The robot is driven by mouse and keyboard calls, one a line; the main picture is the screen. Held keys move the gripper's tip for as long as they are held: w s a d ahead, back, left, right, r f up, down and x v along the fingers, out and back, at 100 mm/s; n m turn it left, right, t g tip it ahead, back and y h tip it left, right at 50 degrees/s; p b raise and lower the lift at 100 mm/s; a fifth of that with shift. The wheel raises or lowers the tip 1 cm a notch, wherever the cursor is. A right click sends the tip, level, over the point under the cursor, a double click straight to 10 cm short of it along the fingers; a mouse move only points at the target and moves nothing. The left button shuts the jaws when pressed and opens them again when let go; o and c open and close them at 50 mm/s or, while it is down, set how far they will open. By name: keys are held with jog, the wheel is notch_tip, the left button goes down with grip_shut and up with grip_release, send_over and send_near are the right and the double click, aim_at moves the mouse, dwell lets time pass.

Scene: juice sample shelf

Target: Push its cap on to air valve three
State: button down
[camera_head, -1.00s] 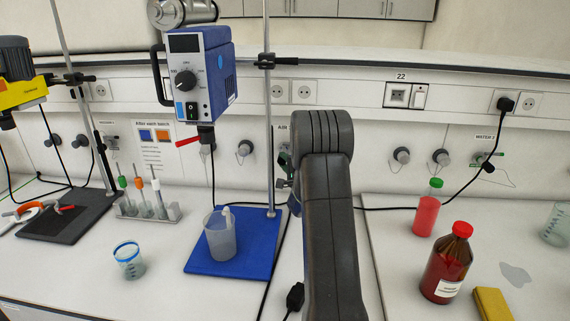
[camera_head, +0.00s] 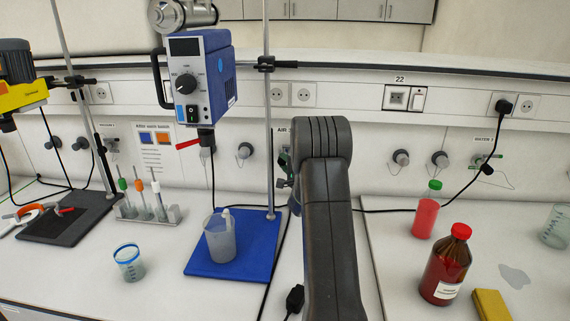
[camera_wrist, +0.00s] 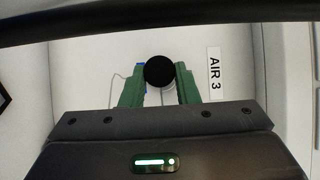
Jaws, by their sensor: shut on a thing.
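In the wrist view, my gripper (camera_wrist: 160,76) has its two green fingers shut on a round black cap (camera_wrist: 160,71), seen end-on. The "AIR 3" label (camera_wrist: 214,74) is on the pale wall panel just right of the fingers. Air valve three is hidden behind the cap and fingers, so I cannot tell whether the cap touches it or sits on it. A small blue patch shows beside the left fingertip.
Other valves with grey caps (camera_head: 400,158) line the wall. A stirrer (camera_head: 200,80) on a rod stands left, above a beaker (camera_head: 220,238) on a blue base (camera_head: 240,258). A brown bottle (camera_head: 445,265) and a red-filled bottle (camera_head: 427,212) stand right. A thin cord (camera_wrist: 114,86) hangs by the left finger.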

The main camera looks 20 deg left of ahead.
jog(key=shift+w+r, duration=0.1)
jog(key=shift+r, duration=0.1)
jog(key=c, duration=1)
grip_release()
jog(key=shift+w+f, duration=0.15)
jog(key=shift+c, duration=0.2)
jog(key=b+v, duration=0.3)
jog(key=v, duration=1.1)
jog(key=shift+b, duration=0.35)
jog(key=shift+w+a, duration=0.1)
jog(key=shift+a, duration=0.1)
